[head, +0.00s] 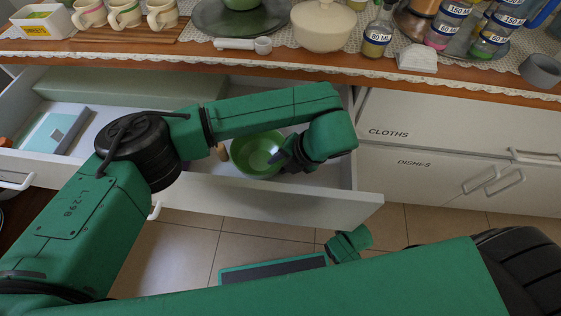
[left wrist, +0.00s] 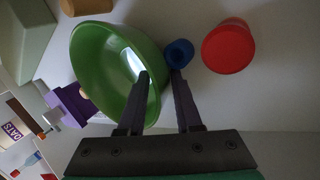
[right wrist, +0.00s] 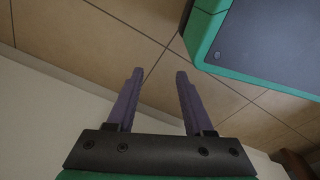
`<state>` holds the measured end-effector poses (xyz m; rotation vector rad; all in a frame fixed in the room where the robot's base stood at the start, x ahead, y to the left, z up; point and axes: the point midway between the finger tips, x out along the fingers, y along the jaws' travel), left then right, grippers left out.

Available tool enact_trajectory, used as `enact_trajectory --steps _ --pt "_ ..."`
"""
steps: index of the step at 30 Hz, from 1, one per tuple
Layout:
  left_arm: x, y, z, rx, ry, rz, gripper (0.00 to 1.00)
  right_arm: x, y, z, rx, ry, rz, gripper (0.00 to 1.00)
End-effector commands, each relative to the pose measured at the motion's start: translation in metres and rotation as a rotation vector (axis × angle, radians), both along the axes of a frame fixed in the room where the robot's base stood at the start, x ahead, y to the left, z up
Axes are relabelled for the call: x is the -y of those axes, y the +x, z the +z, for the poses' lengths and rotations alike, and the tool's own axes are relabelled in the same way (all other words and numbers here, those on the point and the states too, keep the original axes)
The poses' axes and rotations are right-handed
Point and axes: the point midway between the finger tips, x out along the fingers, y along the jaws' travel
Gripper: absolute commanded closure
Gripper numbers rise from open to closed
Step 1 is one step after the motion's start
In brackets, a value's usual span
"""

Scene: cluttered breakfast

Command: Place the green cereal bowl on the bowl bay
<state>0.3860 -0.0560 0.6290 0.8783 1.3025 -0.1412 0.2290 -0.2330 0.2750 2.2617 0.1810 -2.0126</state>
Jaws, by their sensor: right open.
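A green bowl (head: 252,160) sits in the open drawer; it also shows in the left wrist view (left wrist: 95,55). My left gripper (head: 284,156) is at the bowl's right side. In the left wrist view its two fingers (left wrist: 160,74) are apart, one over the bowl's inside and one outside, with the rim between them. A clear grip on the rim does not show. My right gripper (right wrist: 154,72) is open and empty above the tiled floor. Another green bowl (head: 242,4) stands on the counter, cut by the top edge. I cannot make out which place is the bowl bay.
A red cup (left wrist: 228,48) and a blue round item (left wrist: 180,52) are beside the bowl in the drawer. The drawer's front (head: 270,207) stands out over the floor. The counter above holds mugs, a cream pot (head: 322,27) and labelled bottles (head: 378,35).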

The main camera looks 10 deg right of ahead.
Motion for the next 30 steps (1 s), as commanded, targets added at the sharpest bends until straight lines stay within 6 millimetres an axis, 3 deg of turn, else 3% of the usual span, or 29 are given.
enact_trajectory --steps 8,16,21,30 --pt "0.002 -0.001 0.007 0.001 -0.001 -0.001 0.67 0.004 -0.01 -0.005 -0.008 -0.006 0.003 0.48" --pt "0.029 -0.022 0.069 0.003 -0.001 -0.003 0.67 0.005 -0.01 -0.006 0.0 -0.007 0.005 0.48" --pt "0.041 -0.033 0.101 0.004 0.0 -0.001 0.67 0.005 -0.021 -0.012 -0.009 -0.007 0.009 0.48" --pt "0.045 -0.037 0.108 0.0 0.0 0.0 0.67 0.006 -0.023 -0.014 -0.007 -0.006 0.01 0.48"
